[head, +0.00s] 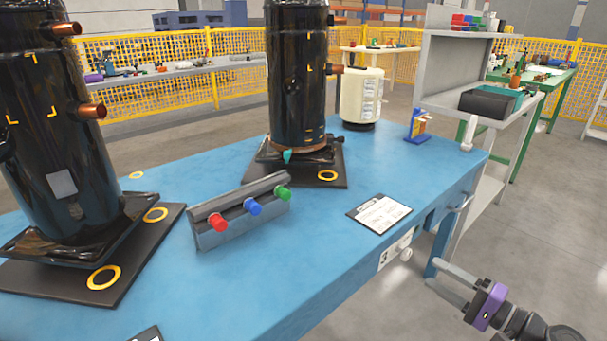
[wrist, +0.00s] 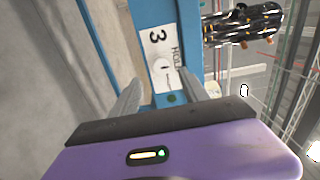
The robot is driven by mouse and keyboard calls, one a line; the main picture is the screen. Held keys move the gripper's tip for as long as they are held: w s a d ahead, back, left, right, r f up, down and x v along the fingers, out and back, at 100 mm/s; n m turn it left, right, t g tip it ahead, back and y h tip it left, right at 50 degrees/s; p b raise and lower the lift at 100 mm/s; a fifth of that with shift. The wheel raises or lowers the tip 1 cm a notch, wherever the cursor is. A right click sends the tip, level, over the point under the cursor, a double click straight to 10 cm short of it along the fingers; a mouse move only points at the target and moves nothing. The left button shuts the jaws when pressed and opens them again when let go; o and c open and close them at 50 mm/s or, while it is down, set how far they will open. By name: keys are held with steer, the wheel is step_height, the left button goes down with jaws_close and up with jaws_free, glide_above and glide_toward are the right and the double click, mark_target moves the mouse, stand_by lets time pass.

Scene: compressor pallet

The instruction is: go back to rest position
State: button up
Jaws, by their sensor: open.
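My gripper (head: 452,283) is at the lower right in the head view, off the front right corner of the blue table (head: 343,236). Its two grey fingers point toward the table's front side, apart and with nothing between them. In the wrist view my gripper (wrist: 168,98) shows its spread fingers and purple body. Beyond them is a white label (wrist: 163,58) with a "3" on the blue table side. I cannot tell the exact gap between fingertips and table.
Two black compressors (head: 297,80) stand on dark plates on the table. A grey block (head: 240,212) with red, blue and green knobs and a clipboard (head: 379,213) lie between them and the front edge. A grey shelf (head: 445,70) stands behind the right end. Open floor (head: 540,235) lies right.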

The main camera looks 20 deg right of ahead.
steer(key=d+f+m+g+h, duration=0.1)
steer(key=d+f+m+h, duration=0.15)
steer(key=d+h, duration=0.5)
steer(key=s+a+f+n+g+h, duration=0.25)
steer(key=s+a+f+h, duration=0.2)
steer(key=s, duration=0.25)
steer(key=s+a+r+n+y, duration=0.25)
steer(key=s+a+n, duration=0.25)
steer(key=s+a, duration=0.4)
steer(key=s+a+r+n+t+y, duration=0.1)
steer(key=s+a+r+n, duration=0.3)
steer(key=s+a, duration=0.55)
steer(key=s+a+r+n+y, duration=0.25)
steer(key=s+a+n, duration=0.35)
steer(key=a, duration=0.6)
step_height(320, 180, up, 28)
steer(key=m+p, duration=0.1)
steer(key=p, duration=2.6)
steer(key=shift+s+f, duration=0.25)
